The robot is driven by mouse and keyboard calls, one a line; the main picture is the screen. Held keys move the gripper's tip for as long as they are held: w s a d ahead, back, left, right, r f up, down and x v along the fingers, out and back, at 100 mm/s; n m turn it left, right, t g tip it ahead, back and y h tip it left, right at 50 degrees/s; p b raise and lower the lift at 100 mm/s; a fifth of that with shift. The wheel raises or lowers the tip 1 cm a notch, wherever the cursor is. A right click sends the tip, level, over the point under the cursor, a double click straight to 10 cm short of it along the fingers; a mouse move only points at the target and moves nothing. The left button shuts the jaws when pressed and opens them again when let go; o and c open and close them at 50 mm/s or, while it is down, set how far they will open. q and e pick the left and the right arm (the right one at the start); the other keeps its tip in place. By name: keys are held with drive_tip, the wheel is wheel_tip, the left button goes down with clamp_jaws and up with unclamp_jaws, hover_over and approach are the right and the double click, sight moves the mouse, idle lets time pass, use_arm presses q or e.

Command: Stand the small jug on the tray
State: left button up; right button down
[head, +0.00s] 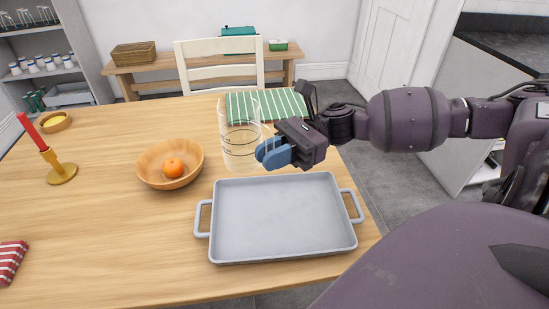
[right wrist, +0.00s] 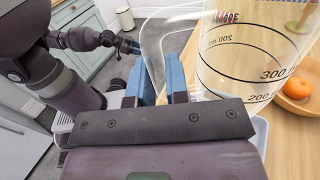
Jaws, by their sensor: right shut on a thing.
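The small jug (head: 240,150) is clear glass with dark measuring marks, and it looks upright. It is behind the tray's far left edge, beside the bowl; whether its base touches the table I cannot tell. My right gripper (head: 268,153) is shut on the jug's handle. In the right wrist view the jug (right wrist: 250,60) fills the upper right, with its handle between the blue fingers (right wrist: 163,85). The grey tray (head: 285,220) is empty, near the table's front right. My left gripper (right wrist: 128,45) shows small in the right wrist view, its opening unclear.
A wooden bowl (head: 150,176) with an orange (head: 174,168) stands left of the jug. A green striped cloth (head: 285,103) lies behind it. A red candle (head: 31,132) in a holder and a red striped cloth (head: 10,262) are far left.

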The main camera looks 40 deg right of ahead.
drive_tip(key=g, duration=0.1)
drive_tip(key=b, duration=0.5)
hover_over(275, 235)
wheel_tip(275, 235, down, 15)
drive_tip(key=shift+n, duration=0.4)
wheel_tip(275, 235, down, 4)
drive_tip(key=shift+f+b, duration=0.25)
drive_tip(key=shift+b, duration=0.7)
use_arm(q)
wheel_tip(275, 235, down, 7)
drive_tip(key=g, duration=0.1)
drive_tip(key=shift+s+r, duration=0.2)
drive_tip(key=shift+s, duration=0.25)
use_arm(e)
drive_tip(key=shift+r, duration=0.1)
drive_tip(key=c, duration=1.1)
unclamp_jaws()
use_arm(q)
drive_tip(key=shift+s+f, duration=0.1)
